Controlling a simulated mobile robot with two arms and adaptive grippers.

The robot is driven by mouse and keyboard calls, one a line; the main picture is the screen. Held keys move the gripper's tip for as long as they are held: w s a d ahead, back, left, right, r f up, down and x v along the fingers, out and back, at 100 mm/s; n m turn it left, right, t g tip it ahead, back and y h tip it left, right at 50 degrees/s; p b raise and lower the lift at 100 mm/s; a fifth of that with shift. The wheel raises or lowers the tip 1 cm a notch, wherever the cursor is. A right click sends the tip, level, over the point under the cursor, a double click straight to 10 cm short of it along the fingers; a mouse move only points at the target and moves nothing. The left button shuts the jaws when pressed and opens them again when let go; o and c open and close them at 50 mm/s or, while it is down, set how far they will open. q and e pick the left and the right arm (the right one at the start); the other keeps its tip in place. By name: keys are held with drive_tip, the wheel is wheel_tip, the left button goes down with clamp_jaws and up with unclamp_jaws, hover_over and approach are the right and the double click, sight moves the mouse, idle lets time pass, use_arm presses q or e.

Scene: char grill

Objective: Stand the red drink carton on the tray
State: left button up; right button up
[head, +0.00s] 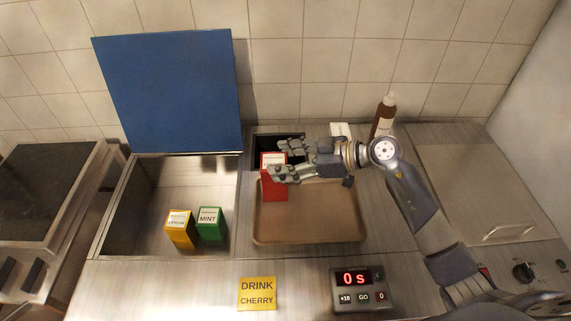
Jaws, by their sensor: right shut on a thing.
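The red drink carton (274,188) is upright at the left part of the brown tray (310,238). My right gripper (276,160) reaches in from the right and is shut on the carton near its top. The carton's base is over the tray's left side; I cannot tell whether it touches the tray floor. The gripper fingers hide part of the carton's upper right side. My left gripper is not in view.
A yellow carton (180,230) and a green mint carton (210,225) stand in the steel bin (130,235) under a raised blue lid (168,92). A brown bottle (384,115) stands at the back. A timer (361,290) and a yellow "DRINK CHERRY" card (257,293) are in front.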

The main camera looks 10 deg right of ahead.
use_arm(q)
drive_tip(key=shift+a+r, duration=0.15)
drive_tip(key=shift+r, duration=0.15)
use_arm(e)
wheel_tip(320, 180, down, 2)
drive_tip(key=shift+f, duration=0.1)
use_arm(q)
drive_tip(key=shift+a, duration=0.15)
use_arm(e)
drive_tip(key=o, duration=1.7)
drive_tip(key=shift+s+f, duration=0.1)
drive_tip(key=shift+f, duration=0.05)
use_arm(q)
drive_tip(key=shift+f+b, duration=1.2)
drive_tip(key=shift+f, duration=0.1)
use_arm(e)
drive_tip(key=v, duration=1.2)
drive_tip(key=shift+r, duration=0.2)
